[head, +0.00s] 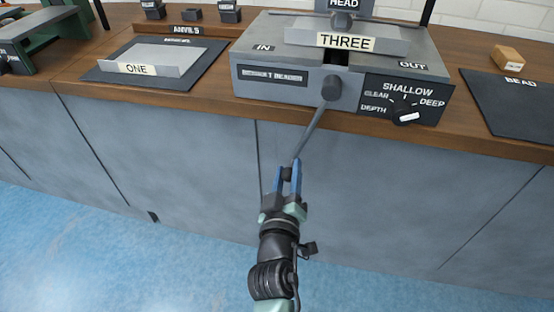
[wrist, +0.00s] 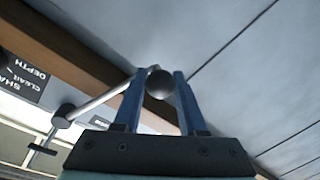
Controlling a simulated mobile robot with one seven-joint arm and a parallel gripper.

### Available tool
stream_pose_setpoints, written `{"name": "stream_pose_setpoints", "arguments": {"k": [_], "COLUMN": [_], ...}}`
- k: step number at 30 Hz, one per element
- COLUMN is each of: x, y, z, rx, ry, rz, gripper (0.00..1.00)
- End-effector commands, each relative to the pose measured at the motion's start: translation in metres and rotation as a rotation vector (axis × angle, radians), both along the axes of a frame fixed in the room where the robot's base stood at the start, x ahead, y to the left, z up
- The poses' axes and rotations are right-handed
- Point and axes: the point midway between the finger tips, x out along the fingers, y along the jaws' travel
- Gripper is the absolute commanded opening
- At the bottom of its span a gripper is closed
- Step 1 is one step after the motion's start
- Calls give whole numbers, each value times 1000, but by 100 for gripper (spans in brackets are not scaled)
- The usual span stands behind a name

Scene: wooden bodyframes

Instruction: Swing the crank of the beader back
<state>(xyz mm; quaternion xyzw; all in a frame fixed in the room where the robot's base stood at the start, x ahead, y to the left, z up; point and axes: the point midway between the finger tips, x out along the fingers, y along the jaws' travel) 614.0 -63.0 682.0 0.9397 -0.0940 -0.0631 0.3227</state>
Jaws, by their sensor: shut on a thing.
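The beader (head: 300,95) is a grey machine on the wooden bench, with a plate labelled THREE (head: 346,42) on top. Its crank (head: 312,130) runs from a hub on the front face down and slightly left, below the bench edge. My gripper (head: 287,172) is shut on the dark round knob at the crank's lower end. In the wrist view the knob (wrist: 160,84) sits between my blue fingers, and the crank rod (wrist: 105,98) leads left to the hub. The depth dial (head: 405,114) on the front has its white pointer to the right, below DEEP.
A plate labelled ONE (head: 140,68) lies on a dark mat at the left. A dark BEAD mat (head: 515,102) and a small wooden block (head: 508,56) are at the right. The grey cabinet front (head: 390,190) is close behind my gripper; the blue floor (head: 80,255) is clear.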

Motion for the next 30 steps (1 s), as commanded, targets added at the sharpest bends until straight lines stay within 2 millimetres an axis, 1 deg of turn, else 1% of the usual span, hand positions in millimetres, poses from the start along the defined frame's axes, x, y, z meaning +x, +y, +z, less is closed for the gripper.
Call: {"name": "stream_pose_setpoints", "arguments": {"k": [1, 16, 30], "x": [-3, -17, -26], "y": [-5, -50, -79], "z": [0, -7, -8], "rx": [-23, -262, -414], "ry": [16, 93, 141], "rz": [-3, -3, -5], "gripper": [0, 0, 0]}}
